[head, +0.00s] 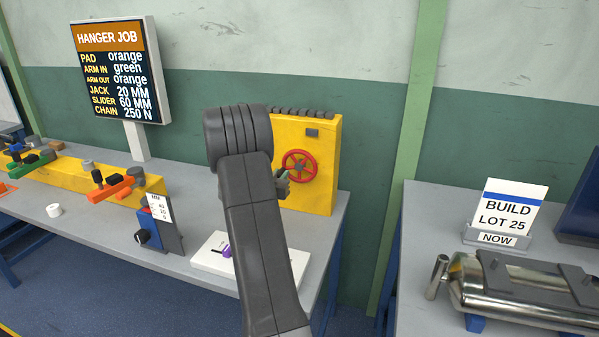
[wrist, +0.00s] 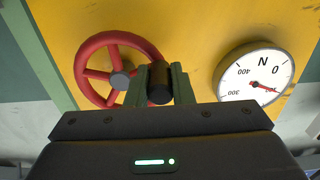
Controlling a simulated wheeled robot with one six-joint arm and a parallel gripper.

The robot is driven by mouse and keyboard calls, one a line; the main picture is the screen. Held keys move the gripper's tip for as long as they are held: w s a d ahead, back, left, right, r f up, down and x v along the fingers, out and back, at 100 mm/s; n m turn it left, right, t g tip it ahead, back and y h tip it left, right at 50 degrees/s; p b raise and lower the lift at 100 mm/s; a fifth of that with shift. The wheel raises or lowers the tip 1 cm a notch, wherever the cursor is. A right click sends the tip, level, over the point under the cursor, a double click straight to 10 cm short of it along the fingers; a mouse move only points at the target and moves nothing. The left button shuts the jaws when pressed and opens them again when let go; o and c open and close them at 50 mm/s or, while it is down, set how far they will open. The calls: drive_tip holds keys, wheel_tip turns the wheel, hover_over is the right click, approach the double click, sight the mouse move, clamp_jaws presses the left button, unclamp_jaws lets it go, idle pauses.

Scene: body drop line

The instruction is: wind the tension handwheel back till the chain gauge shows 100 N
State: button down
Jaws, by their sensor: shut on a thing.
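The red tension handwheel (head: 299,167) is on the face of a yellow housing; it shows at the upper left in the wrist view (wrist: 92,72). My gripper (head: 284,184) is at the wheel's lower left in the head view. In the wrist view its green fingers (wrist: 160,86) are shut on the wheel's dark handle (wrist: 159,92) at the rim. The white chain gauge (wrist: 254,76) is right of the wheel, appearing tilted. Its red needle points right and slightly down; 300 and 400 are legible on its left. The lower numbers are hidden, so I cannot tell the exact reading.
The yellow housing (head: 325,185) stands at the bench's right end; my arm covers part of it. A sign (head: 115,70) reads CHAIN 250 N. A white block (head: 212,255) and a small stand (head: 162,222) are left of my arm. A floor gap separates the right bench (head: 425,215).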

drive_tip(key=shift+d+r, duration=0.2)
drive_tip(key=shift+d, duration=0.05)
